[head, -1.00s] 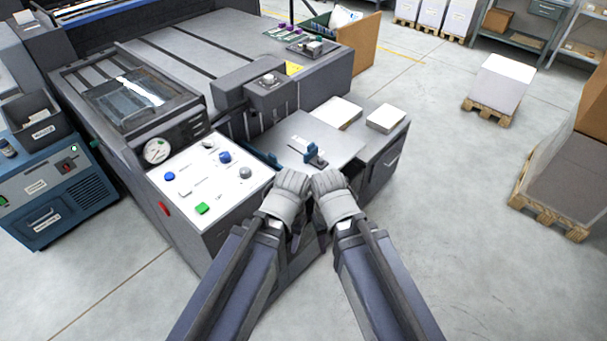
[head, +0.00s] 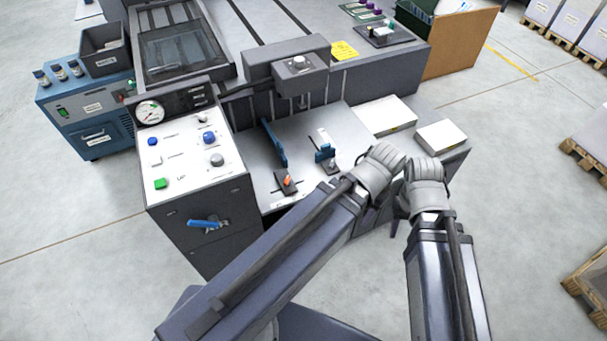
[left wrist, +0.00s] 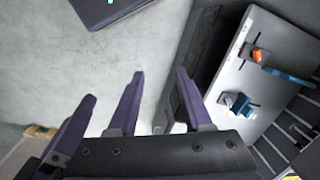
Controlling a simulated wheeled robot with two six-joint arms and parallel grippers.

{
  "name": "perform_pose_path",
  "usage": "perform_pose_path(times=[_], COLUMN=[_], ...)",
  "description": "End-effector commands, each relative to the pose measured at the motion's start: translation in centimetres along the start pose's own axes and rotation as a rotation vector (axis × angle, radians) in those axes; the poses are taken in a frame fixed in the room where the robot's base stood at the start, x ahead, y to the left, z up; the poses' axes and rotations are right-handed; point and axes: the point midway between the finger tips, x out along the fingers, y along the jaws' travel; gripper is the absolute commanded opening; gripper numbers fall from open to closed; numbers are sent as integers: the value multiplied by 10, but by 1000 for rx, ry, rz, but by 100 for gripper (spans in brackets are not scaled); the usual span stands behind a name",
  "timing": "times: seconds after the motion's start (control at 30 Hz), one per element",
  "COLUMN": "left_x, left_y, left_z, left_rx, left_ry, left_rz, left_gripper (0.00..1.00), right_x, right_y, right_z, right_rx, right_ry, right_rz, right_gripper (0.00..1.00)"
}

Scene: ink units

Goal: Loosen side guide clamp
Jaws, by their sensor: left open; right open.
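On the metal feed board (head: 262,153), a long blue side guide (head: 273,143) stands at the left, with a dark clamp base bearing an orange lever (head: 287,181) at its near end. A shorter blue guide (head: 325,154) stands on a slotted base to its right. My left gripper (head: 372,208) is open and empty, off the board's near right corner. My right gripper (head: 408,206) is open and empty just right of it. Both fingertips are partly hidden by the hands. The left wrist view shows my left gripper's purple fingers (left wrist: 160,74) apart over the floor, and the orange lever (left wrist: 258,55).
A white control panel (head: 186,130) with buttons adjoins the board's left, above a blue handle (head: 204,223). A dark bridge unit (head: 290,67) overhangs the board's back. Paper stacks (head: 385,117) lie to the right. Open floor (head: 530,190) is farther right.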

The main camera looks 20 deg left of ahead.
Motion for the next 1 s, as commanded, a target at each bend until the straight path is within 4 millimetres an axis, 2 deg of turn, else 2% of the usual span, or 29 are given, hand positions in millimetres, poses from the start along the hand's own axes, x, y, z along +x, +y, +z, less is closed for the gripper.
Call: perform_pose_path(times=[0.07,0.17,0.27,0.3,0.4,0.5,0.6,0.7,0.8,1.0], left_x=[12,35,66,78,106,131,150,163,170,171], left_y=[-11,-42,-90,-113,-169,-223,-267,-299,-317,-326], left_z=[-10,-30,-53,-60,-71,-74,-70,-65,-60,-56], left_rx=[-21,-71,-140,-169,-237,-298,-346,-380,-399,-408], left_ry=[0,0,2,4,11,19,26,32,36,39], left_rz=[5,20,40,48,68,81,93,100,103,105], left_gripper=[50,50,50,50,50,50,50,50,50,50], right_x=[11,32,59,69,92,112,126,136,140,141], right_y=[-1,-3,-6,-7,-9,-11,-12,-13,-14,-14], right_z=[0,-2,-3,-4,-5,-6,-7,-8,-8,-8], right_rx=[0,0,-1,-1,-1,-1,-1,-1,-1,-1], right_ry=[0,0,0,0,0,0,0,0,0,0], right_rz=[0,0,0,0,0,0,0,0,0,0], right_gripper=[50,50,50,50,50,50,50,50,50,50])
